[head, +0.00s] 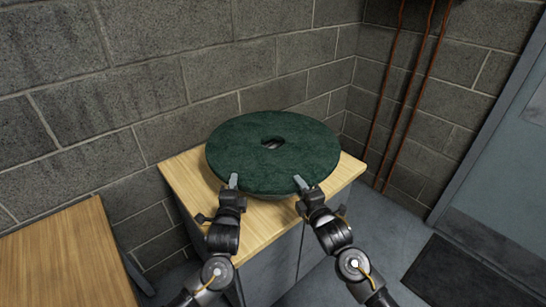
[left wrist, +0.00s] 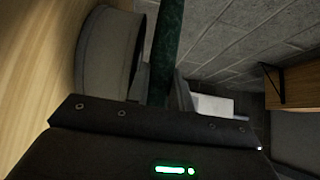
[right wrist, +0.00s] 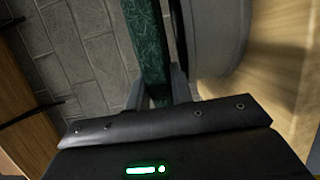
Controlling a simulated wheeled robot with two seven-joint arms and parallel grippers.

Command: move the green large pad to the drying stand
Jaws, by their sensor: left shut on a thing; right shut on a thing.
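The green large pad (head: 240,150) is a wide dark-green disc with a centre hole. It lies about level above a wood-topped cabinet. My left gripper (head: 233,183) is shut on its near edge at the left, and my right gripper (head: 301,184) is shut on its near edge at the right. The pad's edge also shows in the left wrist view (left wrist: 167,45) and the right wrist view (right wrist: 147,45). A grey round stand (left wrist: 108,55) is under the pad, also in the right wrist view (right wrist: 218,35). I cannot tell whether the pad touches it.
The cabinet's wooden top (head: 185,178) shows around the pad, against a grey block wall (head: 150,60). Another wooden surface (head: 65,255) is at the lower left. Copper pipes (head: 415,90), a door (head: 510,190) and a dark mat (head: 470,272) are at the right.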

